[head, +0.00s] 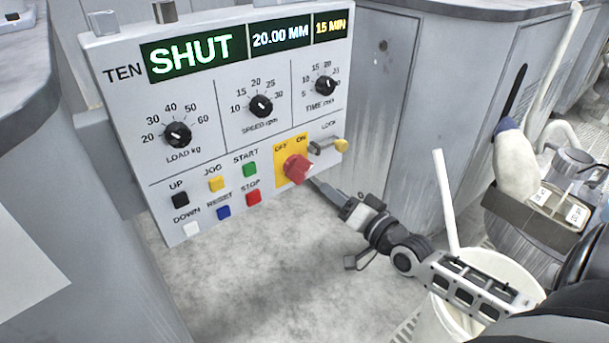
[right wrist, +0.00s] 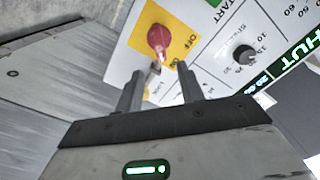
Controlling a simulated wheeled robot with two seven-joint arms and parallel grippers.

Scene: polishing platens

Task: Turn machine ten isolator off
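The isolator is a red rotary handle (head: 297,169) on a yellow plate (head: 283,179) marked OFF and ON, at the lower right of machine ten's panel (head: 215,115). I cannot tell which mark the handle points to. My right gripper (head: 322,187) is just right of and below the handle. In the right wrist view, its fingers (right wrist: 158,80) are apart and empty. The red handle (right wrist: 161,40) shows beyond the fingertips, roughly in line with the gap. My left gripper is not in view.
A lock fitting with a yellow end (head: 341,145) sits right of the isolator. A red STOP button (head: 253,197) and a green START button (head: 250,169) are to its left. The display (head: 192,54) reads SHUT. A white bucket (head: 505,265) stands at lower right.

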